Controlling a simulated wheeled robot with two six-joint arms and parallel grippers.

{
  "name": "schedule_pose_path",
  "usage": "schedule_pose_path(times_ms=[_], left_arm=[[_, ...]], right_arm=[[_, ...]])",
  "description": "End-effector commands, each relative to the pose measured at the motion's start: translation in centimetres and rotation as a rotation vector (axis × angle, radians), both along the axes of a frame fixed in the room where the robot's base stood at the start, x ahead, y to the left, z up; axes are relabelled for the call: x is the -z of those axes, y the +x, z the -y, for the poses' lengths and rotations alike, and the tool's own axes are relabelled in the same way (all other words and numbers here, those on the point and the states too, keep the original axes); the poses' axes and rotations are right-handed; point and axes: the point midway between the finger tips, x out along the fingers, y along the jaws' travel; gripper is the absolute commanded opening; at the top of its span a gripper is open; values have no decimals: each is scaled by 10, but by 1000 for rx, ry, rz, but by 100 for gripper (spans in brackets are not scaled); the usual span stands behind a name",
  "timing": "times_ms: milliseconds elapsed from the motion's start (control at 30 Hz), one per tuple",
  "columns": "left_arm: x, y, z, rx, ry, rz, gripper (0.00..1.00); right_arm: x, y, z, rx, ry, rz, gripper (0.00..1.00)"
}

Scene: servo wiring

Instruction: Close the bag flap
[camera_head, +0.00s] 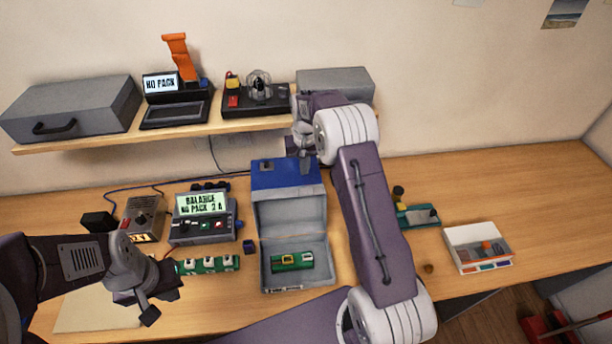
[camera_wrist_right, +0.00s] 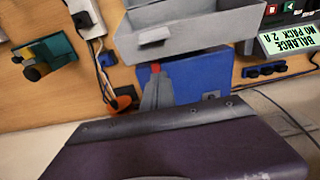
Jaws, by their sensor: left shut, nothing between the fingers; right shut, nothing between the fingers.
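The grey bag (camera_head: 264,272) stands open in the middle of the table, with a green pack (camera_head: 292,262) inside. Its raised grey lid (camera_head: 288,211) leads up to a blue flap (camera_head: 272,179) at the back. My right gripper (camera_head: 305,170) is shut, over the right part of the blue flap; I cannot tell whether it touches. In the right wrist view, the shut fingers (camera_wrist_right: 155,88) show in front of the blue flap (camera_wrist_right: 197,92), with the grey lid (camera_wrist_right: 195,38) above. My left gripper (camera_head: 149,313) is shut and empty at the front left, apart from the bag.
A balance charger (camera_head: 201,232) and a green strip (camera_head: 208,265) lie left of the bag. A white tray (camera_head: 477,237) and a green device (camera_head: 417,215) lie right. A shelf (camera_head: 190,131) with equipment hangs behind. The table's far right is clear.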

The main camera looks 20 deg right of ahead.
Motion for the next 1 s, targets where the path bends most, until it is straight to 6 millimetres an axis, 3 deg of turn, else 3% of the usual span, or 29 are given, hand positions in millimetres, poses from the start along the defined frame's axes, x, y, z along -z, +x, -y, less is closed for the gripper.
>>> schedule_pose_path(times_ms=[100,400,1000], left_arm=[[-14,0,0,0,0,0,0],[-36,0,0,0,0,0,0],[-27,0,0,0,0,0,0]], right_arm=[[22,0,0,0,1,-6,0],[13,-32,-8,0,0,0,0],[15,-30,-10,-2,-7,27,0]])
